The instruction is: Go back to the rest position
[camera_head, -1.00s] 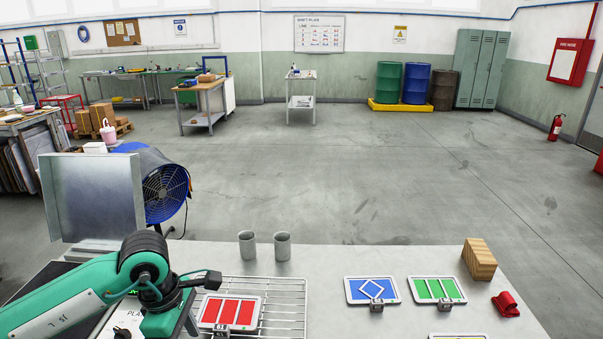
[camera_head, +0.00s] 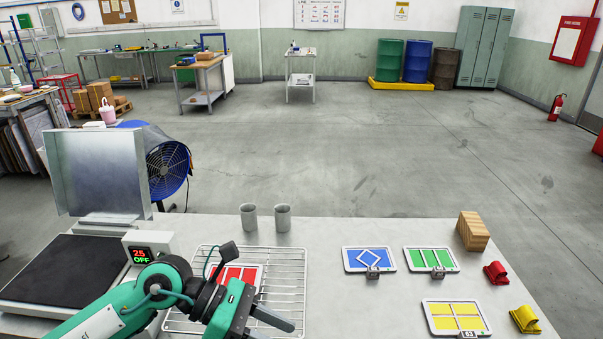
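My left arm reaches in from the lower left, across the wire rack's near left part. My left gripper (camera_head: 276,331) is over the near part of the wire rack (camera_head: 288,262), its two dark fingers spread apart and nothing seen between them. The red-striped plate (camera_head: 236,272) lies on the rack, partly hidden behind the arm. My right gripper is out of view.
A dark flat plate (camera_head: 62,268) with a display (camera_head: 148,254) reading "25 OFF" stands left. Two grey cups (camera_head: 283,217) stand behind the rack. Blue (camera_head: 369,259), green (camera_head: 431,259) and yellow (camera_head: 456,316) plates, a wooden block (camera_head: 473,231), and red (camera_head: 496,273) and yellow (camera_head: 525,319) pieces lie right.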

